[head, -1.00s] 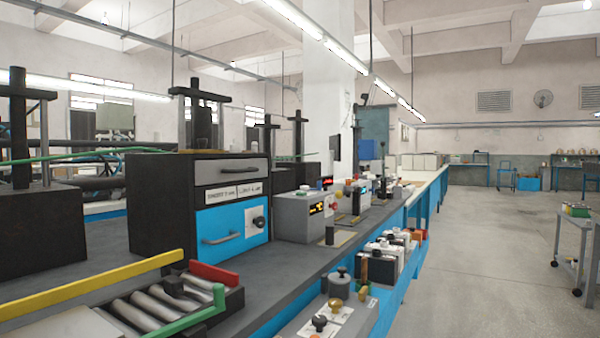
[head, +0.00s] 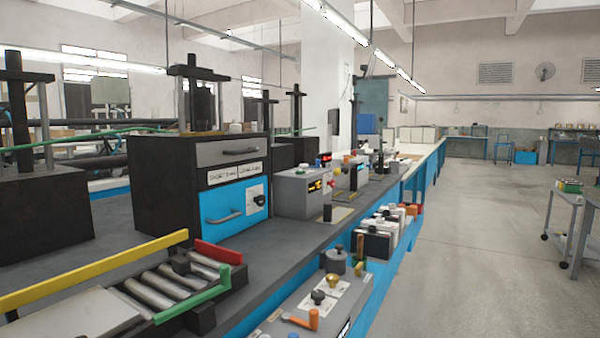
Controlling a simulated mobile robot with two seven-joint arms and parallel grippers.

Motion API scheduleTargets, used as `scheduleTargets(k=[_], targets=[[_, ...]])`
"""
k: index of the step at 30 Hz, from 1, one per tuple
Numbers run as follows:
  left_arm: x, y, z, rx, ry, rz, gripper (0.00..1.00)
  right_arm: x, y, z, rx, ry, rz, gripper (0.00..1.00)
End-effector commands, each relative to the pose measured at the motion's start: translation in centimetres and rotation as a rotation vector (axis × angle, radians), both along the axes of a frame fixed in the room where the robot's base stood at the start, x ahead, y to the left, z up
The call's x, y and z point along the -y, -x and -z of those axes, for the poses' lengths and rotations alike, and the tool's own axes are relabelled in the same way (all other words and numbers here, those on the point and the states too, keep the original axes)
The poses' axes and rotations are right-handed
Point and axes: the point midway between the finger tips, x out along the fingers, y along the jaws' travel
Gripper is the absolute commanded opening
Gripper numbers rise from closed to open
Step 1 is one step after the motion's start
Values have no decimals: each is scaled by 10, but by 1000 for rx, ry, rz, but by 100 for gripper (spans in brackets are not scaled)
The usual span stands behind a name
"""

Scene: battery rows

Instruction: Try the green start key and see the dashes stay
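A grey tester box (head: 296,197) with a small lit amber display (head: 315,185) and a red knob (head: 331,183) stands on the bench, right of the black cabinet. The characters on the display are too small to read, so I cannot tell whether they are dashes. I cannot make out a green start key on it. Farther along the bench is another grey unit (head: 347,178) with a lit display. Neither of my grippers is in view.
The black cabinet (head: 160,185) has a grey drawer and a blue drawer (head: 233,203). A roller tray (head: 165,290) with yellow, red and green rails lies in front. A grey panel (head: 285,300) with knobs and an orange lever (head: 300,320) is lower right. The right-hand floor (head: 470,240) is mostly clear.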

Motion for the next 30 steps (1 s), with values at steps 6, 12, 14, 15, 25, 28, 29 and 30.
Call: scheduleTargets(k=[6,12,14,15,25,28,29,30], targets=[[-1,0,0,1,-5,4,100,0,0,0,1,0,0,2],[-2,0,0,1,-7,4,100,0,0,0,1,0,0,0],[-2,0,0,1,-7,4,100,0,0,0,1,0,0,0],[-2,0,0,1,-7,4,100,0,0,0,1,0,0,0],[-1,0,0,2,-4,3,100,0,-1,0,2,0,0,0],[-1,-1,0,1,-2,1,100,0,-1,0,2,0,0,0],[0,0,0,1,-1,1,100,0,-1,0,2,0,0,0],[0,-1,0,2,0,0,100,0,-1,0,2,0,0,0]])
